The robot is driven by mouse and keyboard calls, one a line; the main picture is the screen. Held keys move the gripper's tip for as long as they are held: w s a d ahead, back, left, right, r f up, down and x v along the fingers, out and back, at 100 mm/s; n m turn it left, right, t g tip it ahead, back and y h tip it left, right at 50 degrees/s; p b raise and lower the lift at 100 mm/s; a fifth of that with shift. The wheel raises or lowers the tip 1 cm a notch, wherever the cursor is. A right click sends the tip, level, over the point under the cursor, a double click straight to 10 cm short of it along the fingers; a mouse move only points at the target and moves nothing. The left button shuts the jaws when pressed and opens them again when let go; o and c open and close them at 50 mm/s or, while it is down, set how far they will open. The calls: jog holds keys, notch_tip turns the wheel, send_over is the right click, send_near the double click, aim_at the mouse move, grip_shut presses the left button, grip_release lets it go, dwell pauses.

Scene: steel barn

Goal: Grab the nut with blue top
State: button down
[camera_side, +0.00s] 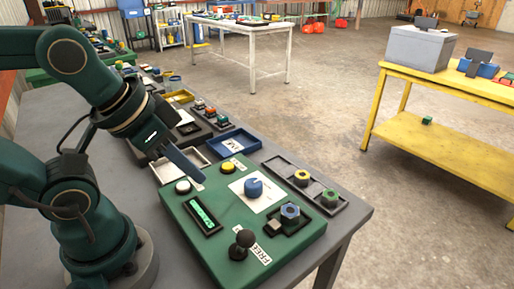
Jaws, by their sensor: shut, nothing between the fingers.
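The nut with a blue top (290,213) sits in a small dark holder at the right front part of the green panel (220,262). It looks like a grey hex nut with a blue upper face. My gripper (201,180) is shut and empty. It is above the panel's left part, near a white button, and well to the left of the blue-topped nut. Nothing hides the nut's top.
A dark tray right of the panel holds a yellow-topped nut (301,177) and a green-topped nut (330,198). A blue knob (253,188) and a black ball-topped lever (245,239) stand up from the panel. A blue tray (234,145) lies behind it.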

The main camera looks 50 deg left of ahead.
jog(key=c, duration=1.5)
grip_release()
jog(key=shift+c, duration=0.2)
jog(key=o, duration=1.3)
